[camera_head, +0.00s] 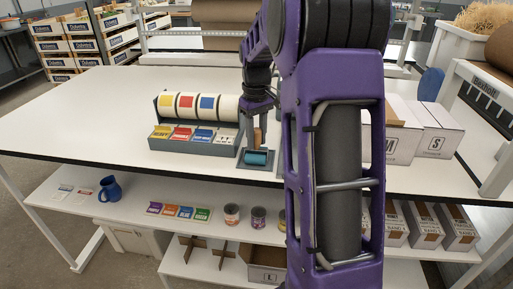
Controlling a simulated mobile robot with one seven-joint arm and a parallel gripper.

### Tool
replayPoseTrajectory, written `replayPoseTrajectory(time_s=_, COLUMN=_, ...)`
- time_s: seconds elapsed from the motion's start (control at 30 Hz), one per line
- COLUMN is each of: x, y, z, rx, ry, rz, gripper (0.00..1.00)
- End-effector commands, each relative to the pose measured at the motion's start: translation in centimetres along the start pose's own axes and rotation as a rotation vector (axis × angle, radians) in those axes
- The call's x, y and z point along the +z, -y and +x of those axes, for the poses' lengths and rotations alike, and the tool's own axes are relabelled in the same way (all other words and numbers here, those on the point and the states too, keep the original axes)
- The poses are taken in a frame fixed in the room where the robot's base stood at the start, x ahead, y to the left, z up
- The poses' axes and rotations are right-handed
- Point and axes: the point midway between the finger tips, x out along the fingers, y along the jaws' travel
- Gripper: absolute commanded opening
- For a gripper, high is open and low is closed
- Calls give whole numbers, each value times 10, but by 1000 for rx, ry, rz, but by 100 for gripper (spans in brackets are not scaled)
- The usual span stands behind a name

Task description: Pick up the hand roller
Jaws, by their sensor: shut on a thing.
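The hand roller (257,136) has a brown wooden handle and stands upright, with its teal roller head (257,157) low over a small grey tray (243,165) at the table's front edge. My gripper (257,118) is above it, pointing down and shut on the handle. I cannot tell whether the roller head touches the tray. My purple arm covers the area just right of the tray.
A dispenser with tape rolls (199,106) and colored label boxes (182,135) stands close left of the roller. White boxes (433,135) are at right. A blue mug (109,189) and tins (231,214) sit on the lower shelf. The left tabletop (80,115) is clear.

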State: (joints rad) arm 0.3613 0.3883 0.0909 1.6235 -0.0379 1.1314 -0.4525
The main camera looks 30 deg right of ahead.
Motion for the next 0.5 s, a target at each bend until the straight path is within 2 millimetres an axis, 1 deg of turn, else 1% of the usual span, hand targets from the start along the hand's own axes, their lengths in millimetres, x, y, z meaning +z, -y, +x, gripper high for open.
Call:
replayPoseTrajectory(time_s=0.17, x=0, y=0, z=-8, rx=1, ry=-2, rz=0, gripper=0)
replayPoseTrajectory(time_s=0.27, x=-1, y=0, z=-23, rx=2, ry=-4, rz=0, gripper=0)
replayPoseTrajectory(time_s=0.5, x=-1, y=-1, z=-72, rx=2, ry=-4, rz=1, gripper=0)
